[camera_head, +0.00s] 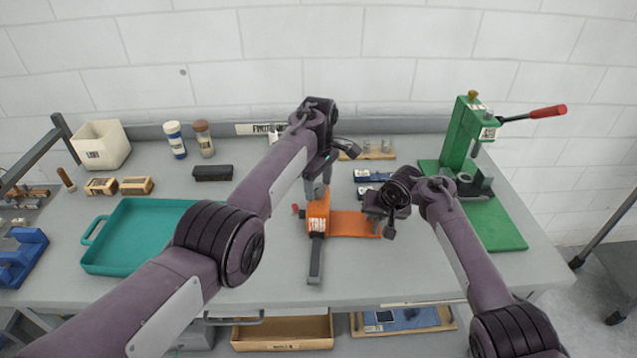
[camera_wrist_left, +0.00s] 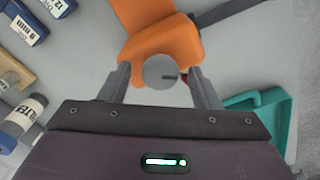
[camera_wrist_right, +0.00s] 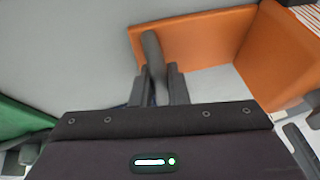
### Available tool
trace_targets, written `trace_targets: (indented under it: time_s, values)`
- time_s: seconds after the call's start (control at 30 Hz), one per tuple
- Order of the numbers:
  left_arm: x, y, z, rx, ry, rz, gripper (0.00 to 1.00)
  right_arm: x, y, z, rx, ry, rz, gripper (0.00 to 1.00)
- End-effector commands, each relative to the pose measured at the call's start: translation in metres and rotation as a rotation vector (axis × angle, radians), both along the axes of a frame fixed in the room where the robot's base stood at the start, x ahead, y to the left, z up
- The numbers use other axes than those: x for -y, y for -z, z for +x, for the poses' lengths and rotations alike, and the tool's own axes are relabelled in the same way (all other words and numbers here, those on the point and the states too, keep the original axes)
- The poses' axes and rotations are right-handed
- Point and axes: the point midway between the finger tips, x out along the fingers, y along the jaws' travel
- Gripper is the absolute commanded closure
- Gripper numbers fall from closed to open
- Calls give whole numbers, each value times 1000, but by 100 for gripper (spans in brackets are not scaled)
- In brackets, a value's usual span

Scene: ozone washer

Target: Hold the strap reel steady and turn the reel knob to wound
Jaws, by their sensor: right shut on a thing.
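The orange strap reel (camera_head: 318,212) stands on the bench in the middle, with an orange arm (camera_head: 350,223) reaching right and a grey strap (camera_head: 315,262) lying toward the front. Its round grey knob (camera_wrist_left: 160,72) has a dark mark pointing right in the left wrist view. My left gripper (camera_head: 320,188) is above the reel; its fingers (camera_wrist_left: 161,85) are open on either side of the knob, with gaps. My right gripper (camera_head: 378,214) is at the arm's right end. Its fingers (camera_wrist_right: 160,85) are shut on a grey bar (camera_wrist_right: 152,50) at that end.
A teal tray (camera_head: 135,235) lies to the left. A green press (camera_head: 470,150) with a red-tipped lever stands on the right. Blue blocks (camera_head: 370,175) lie behind the reel, and a black block (camera_head: 212,172) lies back left. Bare bench surrounds the strap.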

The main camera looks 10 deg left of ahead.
Motion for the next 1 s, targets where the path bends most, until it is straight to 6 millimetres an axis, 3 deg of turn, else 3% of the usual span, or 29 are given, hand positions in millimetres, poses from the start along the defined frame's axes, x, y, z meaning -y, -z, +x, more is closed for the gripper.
trace_targets:
  time_s: [0.03, 0.33, 0.67, 1.0]
  values:
    - [0, 0, 0, 0, 0, 0, 50, 0, 0, 0, 0, 0, 0, 100]
    - [0, 0, 0, 0, 0, 0, 87, 0, 0, 0, 0, 0, 0, 100]
    - [0, 0, 0, 1, 54, 1, 87, 0, 0, 0, 0, -1, 0, 100]
    - [0, -1, 1, 2, 298, 1, 87, 0, 0, 0, 0, -1, 0, 100]
